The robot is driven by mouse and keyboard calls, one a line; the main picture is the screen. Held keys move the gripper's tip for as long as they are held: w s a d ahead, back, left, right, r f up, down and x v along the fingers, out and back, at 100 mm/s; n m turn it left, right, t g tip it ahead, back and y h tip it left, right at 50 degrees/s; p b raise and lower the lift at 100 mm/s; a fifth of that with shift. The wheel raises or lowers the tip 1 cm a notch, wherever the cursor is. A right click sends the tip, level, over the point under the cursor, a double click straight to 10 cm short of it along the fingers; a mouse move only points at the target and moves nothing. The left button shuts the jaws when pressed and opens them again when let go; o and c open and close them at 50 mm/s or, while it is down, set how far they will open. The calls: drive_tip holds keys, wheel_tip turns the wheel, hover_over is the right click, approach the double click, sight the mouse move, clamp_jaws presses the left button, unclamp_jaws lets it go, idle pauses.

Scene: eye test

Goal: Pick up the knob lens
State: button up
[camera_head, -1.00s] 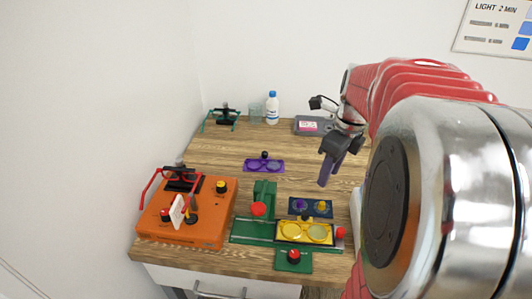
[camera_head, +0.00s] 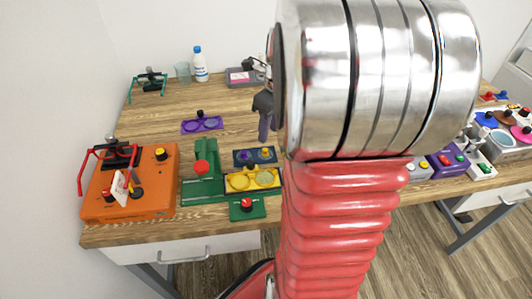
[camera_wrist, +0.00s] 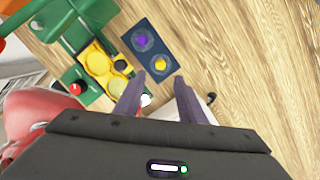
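A dark blue tray (camera_head: 254,158) lies on the wooden table and holds two round lens-like pieces, one with a purple knob (camera_head: 242,155) and one with a yellow knob (camera_head: 265,152). In the wrist view the tray (camera_wrist: 167,48) lies beyond my fingertips, with the purple knob (camera_wrist: 142,40) farther and the yellow knob (camera_wrist: 160,63) nearer. I cannot tell which piece is the knob lens. My gripper (camera_wrist: 160,80) is open, with its dark fingers apart and nothing held. In the head view my gripper (camera_head: 264,130) points down near the tray, partly hidden by my arm.
A yellow lens frame (camera_head: 252,180) sits on a green fixture (camera_head: 203,187) beside the tray. An orange box (camera_head: 160,190) stands at left, a purple frame (camera_head: 202,124) behind. A bottle (camera_head: 200,66) stands at the back. The wood right of the tray is clear in the wrist view.

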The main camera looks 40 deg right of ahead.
sight(266, 150)
drive_tip(key=shift+w+a+f, duration=0.1)
drive_tip(key=shift+w+f, duration=0.1)
drive_tip(key=shift+f, duration=1.5)
drive_tip(key=shift+f, duration=0.1)
drive_tip(key=shift+w+f, duration=0.2)
drive_tip(key=shift+f, duration=1.05)
drive_tip(key=shift+w+f, duration=0.2)
drive_tip(key=shift+f, duration=1.05)
drive_tip(key=shift+c, duration=0.6)
clamp_jaws()
